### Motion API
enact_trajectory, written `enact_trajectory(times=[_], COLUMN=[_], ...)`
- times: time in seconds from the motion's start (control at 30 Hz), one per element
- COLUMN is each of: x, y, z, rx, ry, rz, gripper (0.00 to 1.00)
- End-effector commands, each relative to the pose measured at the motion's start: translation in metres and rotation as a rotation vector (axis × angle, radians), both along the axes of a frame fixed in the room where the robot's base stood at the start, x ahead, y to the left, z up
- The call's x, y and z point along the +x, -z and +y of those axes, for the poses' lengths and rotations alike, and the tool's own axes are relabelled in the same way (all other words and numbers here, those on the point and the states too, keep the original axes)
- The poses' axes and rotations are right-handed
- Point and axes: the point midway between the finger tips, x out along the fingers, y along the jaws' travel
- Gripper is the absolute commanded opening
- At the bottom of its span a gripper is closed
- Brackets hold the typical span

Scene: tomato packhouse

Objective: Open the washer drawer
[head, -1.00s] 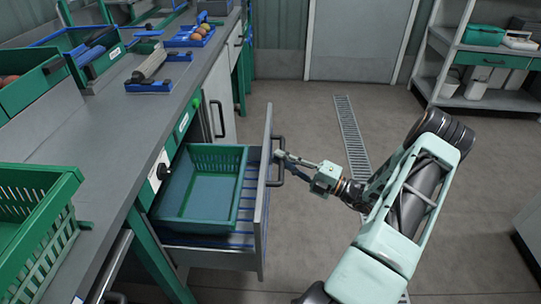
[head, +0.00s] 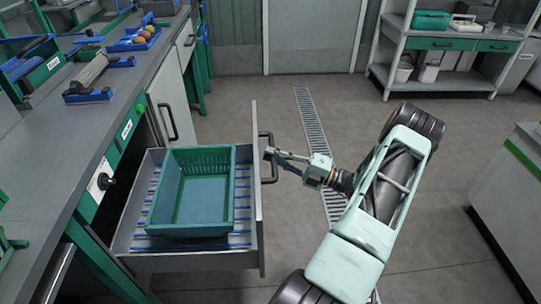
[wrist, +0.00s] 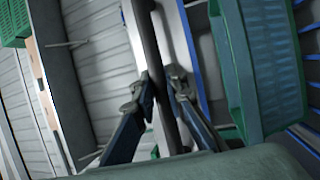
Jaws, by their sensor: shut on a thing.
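The washer drawer (head: 258,215) stands pulled well out from under the counter on the left, with a wide opening showing. Its dark bar handle (head: 269,178) is on the outside of the front panel. My gripper (head: 270,154) is at the upper part of the handle and shut on it. The wrist view shows my two fingers (wrist: 160,88) close on either side of a grey upright bar. A green basket (head: 239,190) sits empty inside the drawer, on a blue-striped bottom; it also shows in the wrist view (wrist: 262,70).
The grey counter (head: 95,125) holds a blue tray (head: 125,46) with round fruit and a blue-ended roller tool. A closed cabinet (head: 170,105) is beyond the drawer. Floor with a drain grate (head: 312,125) is clear; another counter stands at right.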

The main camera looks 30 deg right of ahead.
Motion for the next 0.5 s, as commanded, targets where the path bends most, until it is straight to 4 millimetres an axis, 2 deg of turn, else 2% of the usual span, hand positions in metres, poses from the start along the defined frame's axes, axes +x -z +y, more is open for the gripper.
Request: enact_trajectory(times=[0.37, 0.4, 0.5], x=[-0.0008, -0.0008, -0.0006], y=[0.0014, 0.0014, 0.0011], z=[-0.0009, -0.0009, -0.0007], rx=[0.0, 0.0, 0.0], ry=[0.001, 0.001, 0.001], rz=[0.002, 0.002, 0.002], gripper=[0.0, 0.14, 0.25])
